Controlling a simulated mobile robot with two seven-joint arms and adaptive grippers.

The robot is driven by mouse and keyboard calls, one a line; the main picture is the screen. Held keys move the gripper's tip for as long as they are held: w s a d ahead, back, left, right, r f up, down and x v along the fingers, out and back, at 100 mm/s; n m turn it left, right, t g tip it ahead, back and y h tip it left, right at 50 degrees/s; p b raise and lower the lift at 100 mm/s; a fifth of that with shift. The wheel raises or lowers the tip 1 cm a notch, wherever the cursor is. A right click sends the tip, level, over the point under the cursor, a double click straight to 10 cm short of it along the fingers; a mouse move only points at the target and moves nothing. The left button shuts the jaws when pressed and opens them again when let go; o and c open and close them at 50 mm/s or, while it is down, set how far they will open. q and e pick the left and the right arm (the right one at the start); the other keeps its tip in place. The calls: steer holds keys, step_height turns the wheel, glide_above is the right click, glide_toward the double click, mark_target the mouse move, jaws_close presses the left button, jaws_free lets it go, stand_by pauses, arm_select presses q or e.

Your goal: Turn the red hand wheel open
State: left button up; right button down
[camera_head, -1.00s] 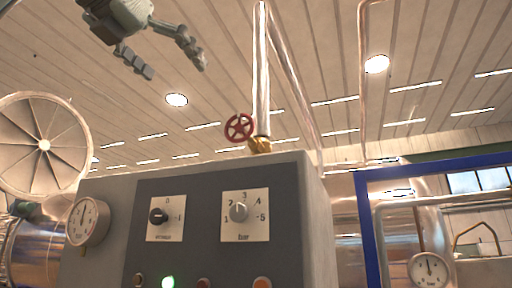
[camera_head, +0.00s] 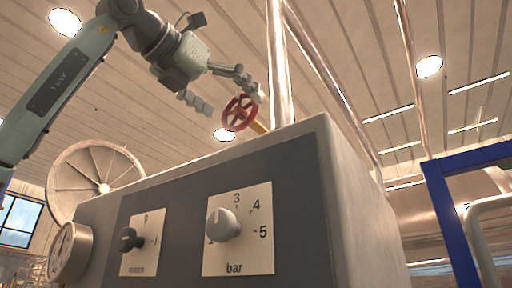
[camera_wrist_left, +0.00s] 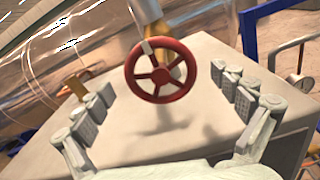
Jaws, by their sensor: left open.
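The red hand wheel (camera_head: 239,113) sits on a brass valve at the foot of a vertical metal pipe, above the grey cabinet. It also shows in the left wrist view (camera_wrist_left: 160,71), face on, near the middle between the fingers. My left gripper (camera_head: 222,95) is open at the wheel, with one finger close to the wheel's upper right rim and the other to its left. In the left wrist view my left gripper (camera_wrist_left: 168,104) has its fingers spread wide on either side of the wheel, apart from it. My right gripper is not in view.
The cabinet (camera_head: 290,200) carries a bar knob (camera_head: 222,225), a smaller switch (camera_head: 130,239) and a round gauge (camera_head: 70,252). A vertical pipe (camera_head: 280,70) rises behind the wheel. A blue frame (camera_head: 440,215) stands at the right.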

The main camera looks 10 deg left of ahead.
arm_select(q)
steer(key=shift+p+x, duration=0.5)
steer(key=shift+x, duration=2.65)
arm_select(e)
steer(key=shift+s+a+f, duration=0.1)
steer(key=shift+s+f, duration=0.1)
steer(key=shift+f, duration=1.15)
arm_select(q)
steer(key=shift+c, duration=0.3)
steer(key=c, duration=1.2)
